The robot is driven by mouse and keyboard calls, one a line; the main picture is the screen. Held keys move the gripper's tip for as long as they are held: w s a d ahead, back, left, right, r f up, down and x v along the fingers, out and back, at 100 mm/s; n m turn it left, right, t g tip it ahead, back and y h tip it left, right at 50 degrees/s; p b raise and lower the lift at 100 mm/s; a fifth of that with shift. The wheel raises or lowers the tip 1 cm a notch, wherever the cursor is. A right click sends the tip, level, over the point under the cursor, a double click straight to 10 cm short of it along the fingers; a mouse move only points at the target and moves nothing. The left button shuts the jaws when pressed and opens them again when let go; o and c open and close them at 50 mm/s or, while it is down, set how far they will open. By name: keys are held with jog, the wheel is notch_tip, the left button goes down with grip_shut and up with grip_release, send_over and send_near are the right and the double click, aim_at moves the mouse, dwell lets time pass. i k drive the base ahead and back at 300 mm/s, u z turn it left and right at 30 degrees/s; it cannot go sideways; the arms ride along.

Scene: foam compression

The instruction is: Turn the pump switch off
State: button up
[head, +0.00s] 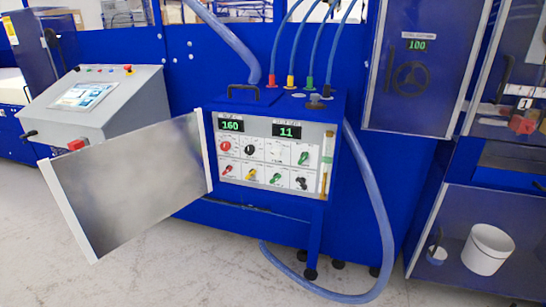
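The blue pump box (324,112) stands on legs at the centre, with its light control panel (266,160) facing me. The panel has two lit green displays, reading 160 (231,125) and 11 (287,132). Below them are two rows of knobs and switches. A red knob (225,146), a black knob (250,149) and a green knob (303,158) are in the upper row. Red (226,170), yellow (251,174), green (275,178) and black (300,183) handles are in the lower row. The labels are too small to read, so I cannot tell which is the pump switch. My gripper is not in view.
A metal door (130,185) stands open at the panel's left. A thick blue hose (378,215) loops down on the right, and thin hoses rise from the top. A console (95,100) is at the left. A white bucket (487,249) sits in the right cabinet. The front floor is clear.

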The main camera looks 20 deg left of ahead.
aim_at(304, 156)
jog(key=z, duration=2.2)
jog(key=k, duration=1.4)
jog(key=u, duration=2.1)
jog(key=i, duration=0.5)
jog(key=u, duration=0.1)
